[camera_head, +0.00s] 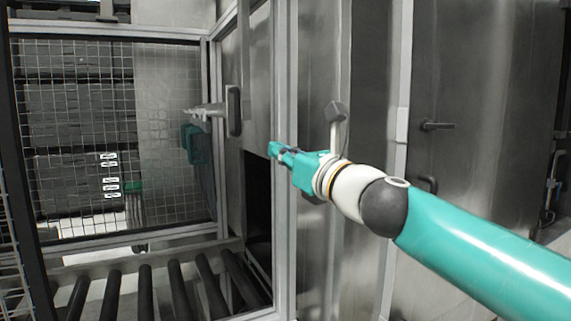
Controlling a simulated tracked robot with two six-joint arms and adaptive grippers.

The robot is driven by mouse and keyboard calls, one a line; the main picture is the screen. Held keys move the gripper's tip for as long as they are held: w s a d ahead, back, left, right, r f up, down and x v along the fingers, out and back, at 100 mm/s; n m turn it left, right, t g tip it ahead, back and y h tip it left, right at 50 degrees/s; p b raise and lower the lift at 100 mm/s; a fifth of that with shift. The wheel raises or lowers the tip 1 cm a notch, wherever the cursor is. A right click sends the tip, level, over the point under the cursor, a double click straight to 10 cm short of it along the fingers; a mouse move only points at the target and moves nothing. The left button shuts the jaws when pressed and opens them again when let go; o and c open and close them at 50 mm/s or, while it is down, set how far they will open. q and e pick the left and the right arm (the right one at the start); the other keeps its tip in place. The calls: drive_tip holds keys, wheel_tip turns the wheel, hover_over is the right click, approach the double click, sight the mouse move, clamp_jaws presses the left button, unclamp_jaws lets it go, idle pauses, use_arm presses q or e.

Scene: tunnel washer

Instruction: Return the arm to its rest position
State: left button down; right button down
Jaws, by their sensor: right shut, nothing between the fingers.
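My right arm comes in from the lower right, with a teal link, a dark grey joint and a white wrist. My right gripper (274,150) is teal and small in the view. It is shut and empty, in front of the metal frame post left of the steel panels. I cannot tell whether it touches anything. My left gripper is not in view.
A wire mesh panel (80,120) stands at the left. Black rollers (145,292) lie at the bottom left. A dark opening (258,195) sits behind the frame post. A steel door with a dark handle (437,126) is at the right. A grey knob (336,110) shows just above my wrist.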

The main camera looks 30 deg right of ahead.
drive_tip(key=w+a+f+n+g, duration=0.1)
drive_tip(key=w+f+n+g, duration=0.15)
drive_tip(key=f, duration=0.85)
drive_tip(key=w+a+f+n+g, duration=0.2)
drive_tip(key=w+f+n, duration=0.2)
drive_tip(key=f, duration=0.7)
wheel_tip(320, 180, down, 25)
drive_tip(key=s+a+n+g+h, duration=0.1)
drive_tip(key=s+a+n+g, duration=0.1)
drive_tip(key=n+g, duration=0.45)
drive_tip(key=s+a+f+n+g, duration=0.2)
drive_tip(key=s+f+n, duration=0.4)
drive_tip(key=f, duration=0.5)
drive_tip(key=s+a+f+n+g, duration=0.2)
drive_tip(key=s+f+n, duration=0.3)
drive_tip(key=s+f, duration=0.4)
drive_tip(key=s+a+f+n+g+y, duration=0.1)
drive_tip(key=s+f+n, duration=0.3)
drive_tip(key=s, duration=0.4)
drive_tip(key=s+a+f+n+g, duration=0.3)
drive_tip(key=s+f, duration=0.3)
drive_tip(key=s, duration=0.2)
drive_tip(key=shift+a+n+y, duration=0.4)
drive_tip(key=shift+a+n, duration=0.2)
